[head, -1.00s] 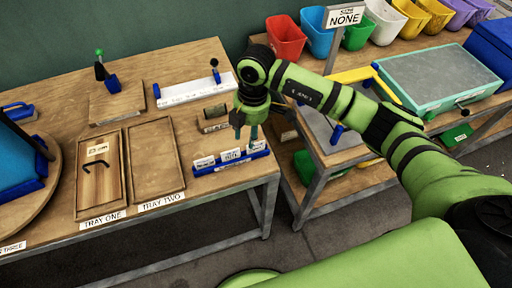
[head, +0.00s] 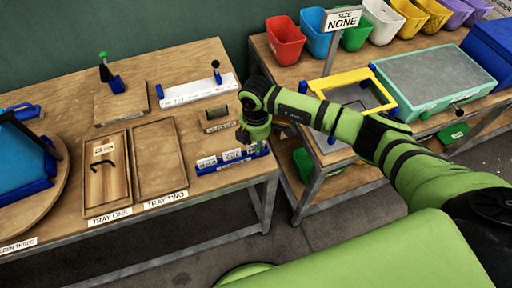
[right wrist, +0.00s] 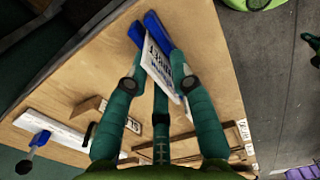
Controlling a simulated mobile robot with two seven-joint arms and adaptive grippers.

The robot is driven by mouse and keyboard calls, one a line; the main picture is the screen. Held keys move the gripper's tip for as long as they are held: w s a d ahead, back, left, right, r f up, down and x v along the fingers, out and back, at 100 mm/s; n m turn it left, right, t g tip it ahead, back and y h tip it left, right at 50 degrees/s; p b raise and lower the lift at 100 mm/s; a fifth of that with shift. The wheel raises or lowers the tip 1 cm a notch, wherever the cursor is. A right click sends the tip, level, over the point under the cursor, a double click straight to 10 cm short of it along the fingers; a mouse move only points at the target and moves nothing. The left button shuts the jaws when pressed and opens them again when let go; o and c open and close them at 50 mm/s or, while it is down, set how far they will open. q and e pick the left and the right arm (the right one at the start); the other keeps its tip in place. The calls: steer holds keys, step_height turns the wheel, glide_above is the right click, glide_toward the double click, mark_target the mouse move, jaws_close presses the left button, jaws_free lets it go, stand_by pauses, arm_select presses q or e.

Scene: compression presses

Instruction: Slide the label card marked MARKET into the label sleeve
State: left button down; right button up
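The blue card rack (head: 232,166) stands at the front right corner of the wooden table and holds several white label cards (head: 207,161). Their print is too small to tell which one reads MARKET. My right gripper (head: 252,143) is low over the rack's right end and covers part of it. In the right wrist view my gripper's fingers (right wrist: 158,60) stand apart on either side of a white printed card (right wrist: 160,68) at the blue rack (right wrist: 153,27). A small wooden block with a label (head: 219,126), perhaps the sleeve, lies behind the rack. My left gripper is out of view.
Two wooden trays, tray one (head: 106,205) and tray two (head: 160,182), lie left of the rack. A white strip holder (head: 197,90) is behind. A yellow-framed press (head: 345,78) stands on the right bench, across a gap.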

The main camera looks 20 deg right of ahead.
jaws_close()
steer(key=shift+r, duration=0.1)
